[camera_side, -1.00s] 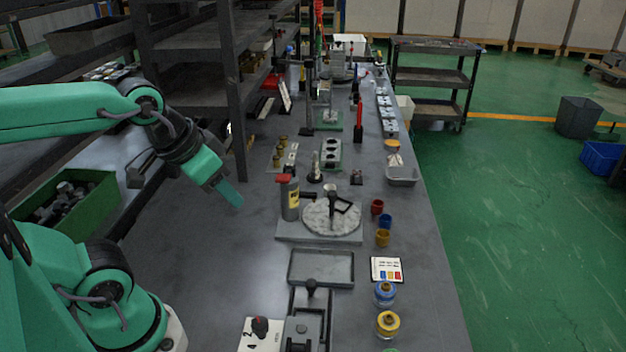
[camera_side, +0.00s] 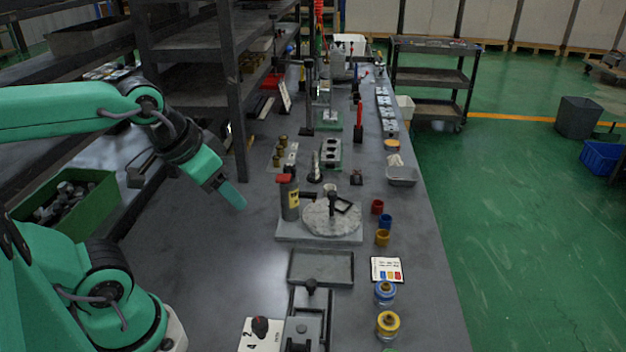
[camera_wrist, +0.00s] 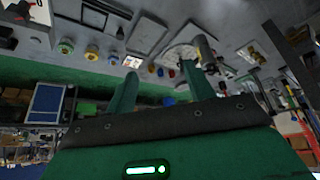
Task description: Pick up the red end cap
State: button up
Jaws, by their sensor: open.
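The red end cap (camera_side: 377,207) is a small cup-like piece standing on the bench near its right edge, to the right of the round plate. A blue cap (camera_side: 385,221) and a yellow cap (camera_side: 383,237) stand in a row with it. In the wrist view the red cap (camera_wrist: 171,73) shows small and far off, between my two fingers. My gripper (camera_side: 234,196) is open and empty above the left side of the bench, well to the left of the red cap. Its green fingers (camera_wrist: 161,88) stand apart in the wrist view.
A shallow tray (camera_side: 321,281), a colour card (camera_side: 387,270) and two jars (camera_side: 385,293) are nearer. A shelf post (camera_side: 235,90) rises behind my gripper.

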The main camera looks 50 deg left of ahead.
jog(key=w+r+g, duration=0.1)
jog(key=w+r, duration=0.4)
jog(key=w, duration=0.8)
jog(key=m+g, duration=0.2)
jog(key=g, duration=0.3)
send_over(378, 202)
jog(key=s, duration=0.1)
notch_tip(378, 202, down, 22)
jog(key=shift+d+r, duration=0.2)
jog(key=shift+d, duration=0.25)
jog(key=shift+s+f, duration=0.1)
jog(key=shift+f, duration=1.2)
jog(key=shift+f, duration=0.1)
jog(key=shift+f, duration=2.5)
